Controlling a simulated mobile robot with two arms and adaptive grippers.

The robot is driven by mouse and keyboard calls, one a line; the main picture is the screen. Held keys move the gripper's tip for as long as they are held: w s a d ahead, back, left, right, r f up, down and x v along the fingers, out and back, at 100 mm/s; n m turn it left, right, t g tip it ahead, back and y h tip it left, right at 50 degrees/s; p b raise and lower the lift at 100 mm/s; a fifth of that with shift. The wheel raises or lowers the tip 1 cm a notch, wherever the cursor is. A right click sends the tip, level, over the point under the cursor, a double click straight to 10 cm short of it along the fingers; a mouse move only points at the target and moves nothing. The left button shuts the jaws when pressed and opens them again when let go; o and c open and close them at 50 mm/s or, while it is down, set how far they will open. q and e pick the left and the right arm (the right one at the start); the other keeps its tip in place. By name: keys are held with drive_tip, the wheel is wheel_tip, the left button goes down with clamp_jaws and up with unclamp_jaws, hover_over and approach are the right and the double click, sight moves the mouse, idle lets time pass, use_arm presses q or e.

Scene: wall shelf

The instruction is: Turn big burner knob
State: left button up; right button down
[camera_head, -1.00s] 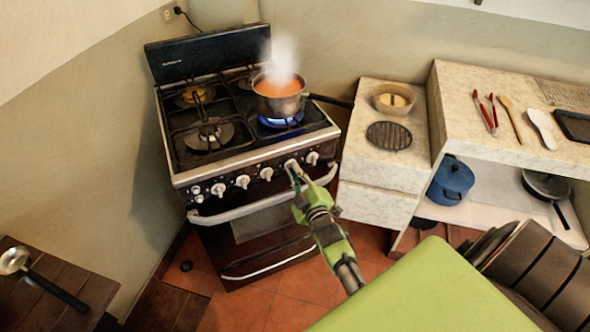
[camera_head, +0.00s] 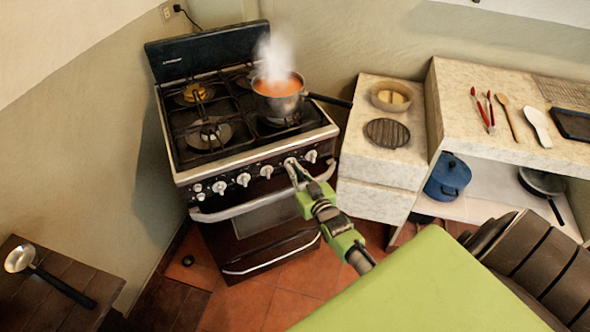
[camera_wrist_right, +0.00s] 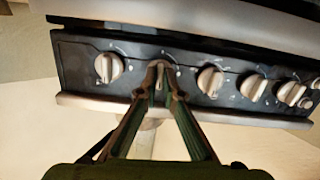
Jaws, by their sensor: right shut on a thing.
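The stove (camera_head: 245,155) stands against the back wall with a row of pale knobs on its front panel. My right gripper (camera_head: 292,168) is shut on one burner knob (camera_head: 289,162), the second from the right end of the row. In the right wrist view the gripper's fingertips (camera_wrist_right: 160,84) close around that knob (camera_wrist_right: 160,72), hiding much of it. A steaming pot (camera_head: 279,104) of orange food sits on the front right burner, and no blue flame shows beneath it. My left gripper is out of view.
The oven handle (camera_head: 235,211) runs just below the knobs, close under my right gripper. Other knobs (camera_wrist_right: 209,81) sit close beside the held one. The pot's dark handle (camera_head: 330,100) points right toward a counter (camera_head: 365,160). A ladle (camera_head: 20,259) lies on a wooden table at lower left.

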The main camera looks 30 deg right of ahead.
drive_tip(key=shift+f+m, duration=0.1)
drive_tip(key=shift+m, duration=0.4)
drive_tip(key=c, duration=2.2)
unclamp_jaws()
drive_tip(key=s, duration=0.4)
drive_tip(key=s+a+r, duration=0.1)
drive_tip(key=s, duration=0.6)
drive_tip(key=shift+s+a+r, duration=0.25)
drive_tip(key=shift+s+a, duration=0.15)
